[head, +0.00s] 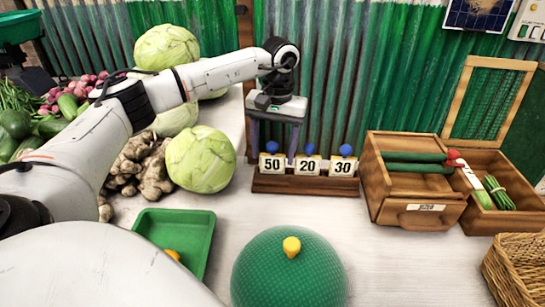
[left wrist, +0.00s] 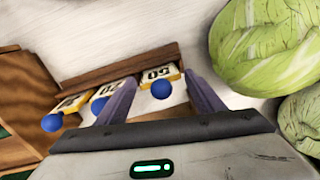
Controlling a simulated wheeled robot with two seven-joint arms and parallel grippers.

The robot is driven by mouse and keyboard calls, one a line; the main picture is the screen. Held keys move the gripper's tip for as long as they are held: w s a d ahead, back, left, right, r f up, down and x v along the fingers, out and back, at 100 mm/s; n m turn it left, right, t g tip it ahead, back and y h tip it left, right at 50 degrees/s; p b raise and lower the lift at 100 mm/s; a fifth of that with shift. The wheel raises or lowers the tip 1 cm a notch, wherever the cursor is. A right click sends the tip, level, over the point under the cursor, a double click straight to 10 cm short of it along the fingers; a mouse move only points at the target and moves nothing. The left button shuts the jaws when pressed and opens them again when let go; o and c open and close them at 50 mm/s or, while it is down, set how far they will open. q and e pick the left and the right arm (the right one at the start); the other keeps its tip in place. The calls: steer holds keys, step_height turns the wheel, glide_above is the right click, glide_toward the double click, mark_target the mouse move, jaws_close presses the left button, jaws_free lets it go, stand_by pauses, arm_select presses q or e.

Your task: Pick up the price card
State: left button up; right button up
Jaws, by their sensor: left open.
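My right gripper is out of view.
A cabbage (head: 201,160) and ginger roots (head: 140,165) lie left of the rack. A wooden box (head: 415,217) with green rods stands right. In front are a green tray (head: 190,225) and a green dome (head: 289,275) with a yellow knob. A corrugated wall (head: 350,70) rises behind.

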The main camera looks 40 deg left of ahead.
arm_select(q)
steer(key=shift+c, duration=0.2)
steer(key=c, duration=0.7)
steer(key=shift+c, duration=0.2)
